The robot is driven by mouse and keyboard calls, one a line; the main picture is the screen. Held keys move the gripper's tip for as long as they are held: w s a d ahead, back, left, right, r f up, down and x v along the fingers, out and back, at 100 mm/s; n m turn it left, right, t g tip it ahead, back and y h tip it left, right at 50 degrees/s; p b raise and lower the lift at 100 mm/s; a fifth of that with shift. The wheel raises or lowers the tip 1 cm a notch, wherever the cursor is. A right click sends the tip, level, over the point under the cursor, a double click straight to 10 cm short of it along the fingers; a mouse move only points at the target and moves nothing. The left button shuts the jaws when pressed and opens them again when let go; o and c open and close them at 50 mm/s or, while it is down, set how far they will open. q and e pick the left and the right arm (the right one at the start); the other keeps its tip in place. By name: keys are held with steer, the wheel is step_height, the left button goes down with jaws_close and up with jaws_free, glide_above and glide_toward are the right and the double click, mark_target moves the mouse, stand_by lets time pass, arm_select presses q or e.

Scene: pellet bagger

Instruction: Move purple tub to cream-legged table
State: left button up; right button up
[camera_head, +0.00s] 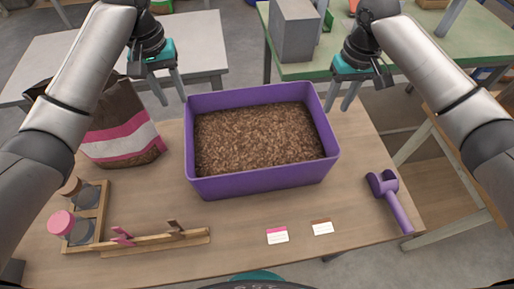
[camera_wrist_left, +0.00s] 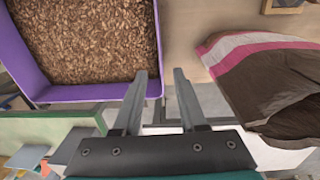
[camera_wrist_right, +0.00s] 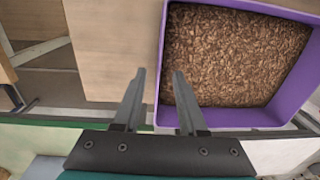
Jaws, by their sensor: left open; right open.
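The purple tub (camera_head: 262,182), full of brown pellets, stands upright on the wooden table. My left gripper (camera_head: 173,101) is open and empty beside its far left corner. In the left wrist view, the tub's wall (camera_wrist_left: 158,45) lines up between the open fingers (camera_wrist_left: 160,72). My right gripper (camera_head: 340,107) is open and empty just off the far right corner. In the right wrist view, the tub's wall (camera_wrist_right: 162,60) lines up between the fingers (camera_wrist_right: 159,72). Contact cannot be told. A cream-legged frame (camera_head: 412,143) shows at the right; its top is mostly hidden.
A brown, pink and white bag (camera_head: 120,130) stands left of the tub. Jars in a wooden rack (camera_head: 98,222), a wooden clip bar (camera_head: 160,241), two cards (camera_head: 277,236) and a purple scoop (camera_head: 391,197) lie around it. A green-topped table (camera_head: 390,58) is behind.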

arm_select(q)
steer(key=f, duration=1.4)
steer(key=shift+d, duration=0.4)
arm_select(e)
glide_toward(317, 148)
step_height(317, 148, down, 5)
steer(key=shift+w+f, duration=0.1)
steer(key=shift+f, duration=0.05)
arm_select(q)
steer(key=shift+c, duration=0.3)
arm_select(e)
steer(key=shift+c, duration=0.3)
arm_select(q)
jaws_close()
arm_select(e)
jaws_close()
arm_select(q)
steer(key=shift+w+r, duration=0.1)
